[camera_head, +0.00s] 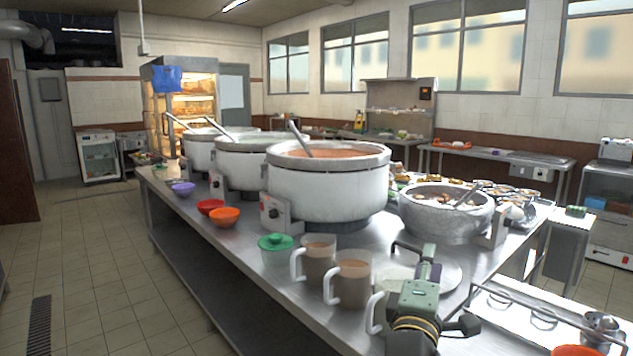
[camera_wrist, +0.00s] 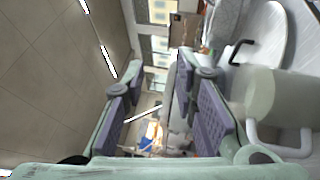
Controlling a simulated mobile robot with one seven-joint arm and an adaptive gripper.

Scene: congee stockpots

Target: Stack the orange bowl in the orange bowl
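An orange bowl (camera_head: 224,218) sits on the steel counter at the left, in front of the large stockpots. A redder bowl (camera_head: 210,206) sits just behind it. Part of another orange object (camera_head: 574,351) shows at the bottom right edge; it is cut off, so I cannot tell whether it is a bowl. My gripper (camera_head: 429,262) is over the near right part of the counter, well to the right of the bowls. In the wrist view my gripper (camera_wrist: 160,108) has its purple-padded fingers apart with nothing between them. No bowl can be made out in that view.
Mugs (camera_head: 352,277) and a green-lidded container (camera_head: 276,250) stand between my gripper and the bowls. A large stockpot (camera_head: 328,190) rises behind them. A purple bowl (camera_head: 183,189) sits farther left. A round lid (camera_head: 448,276) with a black handle lies beside my gripper.

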